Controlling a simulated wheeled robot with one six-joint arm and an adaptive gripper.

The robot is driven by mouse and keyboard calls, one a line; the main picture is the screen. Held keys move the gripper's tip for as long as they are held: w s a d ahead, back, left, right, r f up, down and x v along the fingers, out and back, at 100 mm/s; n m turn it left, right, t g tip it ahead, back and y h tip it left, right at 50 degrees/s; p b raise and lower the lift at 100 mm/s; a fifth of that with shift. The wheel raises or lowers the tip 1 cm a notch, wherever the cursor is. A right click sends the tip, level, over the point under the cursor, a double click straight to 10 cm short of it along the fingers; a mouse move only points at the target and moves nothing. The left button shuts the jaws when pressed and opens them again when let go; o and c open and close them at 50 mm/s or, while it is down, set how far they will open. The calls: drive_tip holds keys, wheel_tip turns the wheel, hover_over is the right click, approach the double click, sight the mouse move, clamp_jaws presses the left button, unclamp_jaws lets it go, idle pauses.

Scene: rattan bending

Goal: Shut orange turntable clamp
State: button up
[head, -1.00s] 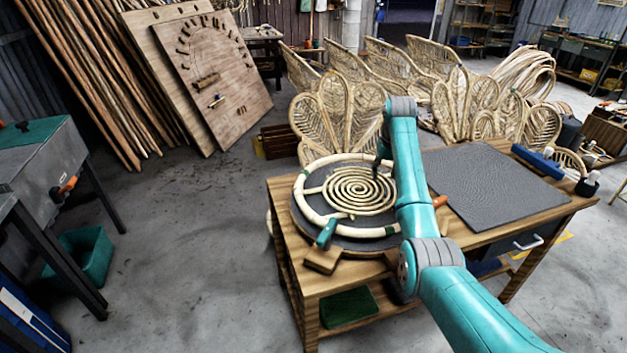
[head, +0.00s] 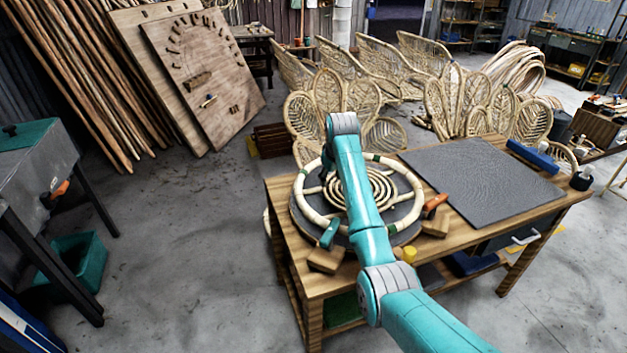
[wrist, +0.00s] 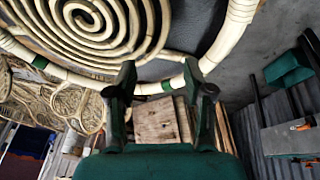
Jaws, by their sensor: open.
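The orange turntable clamp (head: 436,202) has its handle beside a wooden block at the right edge of the round turntable (head: 297,212) in the head view. I cannot tell how far its lever is closed. A teal clamp (head: 329,233) sits at the turntable's front edge. A pale rattan ring with a spiral (head: 385,190) lies on the turntable, partly behind my arm. My gripper (wrist: 158,85) is open and empty in the wrist view, its fingers close to the ring (wrist: 80,77). The orange clamp is apart from it and outside the wrist view.
The wooden workbench (head: 350,268) carries a dark mat (head: 480,180) on the right. A yellow object (head: 409,254) stands near the front edge. Rattan chair backs (head: 345,95) stand close behind the bench. A grey metal box (head: 40,175) on legs is at the left, with open floor between.

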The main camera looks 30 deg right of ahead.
drive_tip(key=shift+n+t, duration=0.3)
drive_tip(key=shift+n, duration=0.4)
drive_tip(key=shift+w+a+f, duration=0.15)
drive_tip(key=shift+w+a, duration=0.2)
drive_tip(key=shift+a, duration=0.4)
drive_tip(key=shift+w+a+f, duration=0.15)
drive_tip(key=shift+w+a, duration=0.15)
drive_tip(key=shift+a, duration=0.4)
drive_tip(key=shift+w+a+f, duration=0.15)
drive_tip(key=shift+w+a, duration=0.2)
drive_tip(key=shift+a, duration=0.4)
drive_tip(key=m+g+y, duration=0.1)
drive_tip(key=m+g, duration=0.3)
drive_tip(key=m, duration=1.5)
approach(437, 199)
drive_tip(key=f, duration=0.9)
drive_tip(key=shift+w+d, duration=0.15)
drive_tip(key=shift+w, duration=0.05)
clamp_jaws()
